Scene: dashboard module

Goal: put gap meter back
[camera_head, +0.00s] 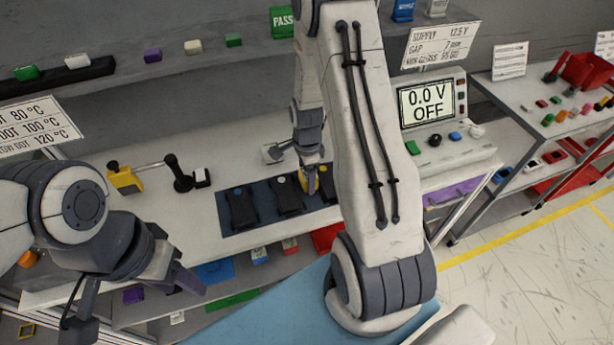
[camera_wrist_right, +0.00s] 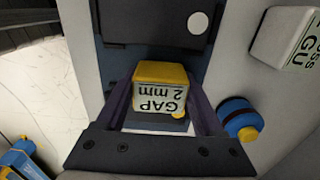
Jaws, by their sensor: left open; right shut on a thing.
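The gap meter is a yellow block with a white "GAP 2 mm" label (camera_wrist_right: 160,92). In the right wrist view it sits between the two fingers of my right gripper (camera_wrist_right: 162,108), which is shut on it. In the head view my right gripper (camera_head: 311,178) is low over the right part of the dark blue mat (camera_head: 262,216), largely hidden by my right arm. I cannot tell whether the meter touches the surface. My left gripper (camera_head: 135,290) is open and empty, in front of the bench's left part.
Black devices with coloured dots (camera_head: 240,207) lie on the mat. A yellow tool (camera_head: 125,179) and a black stand (camera_head: 180,175) are to the left. The display unit (camera_head: 428,105) reading "0.0 V OFF" stands right. A white labelled block (camera_wrist_right: 287,35) and a blue-black round part (camera_wrist_right: 240,117) are close by my right gripper.

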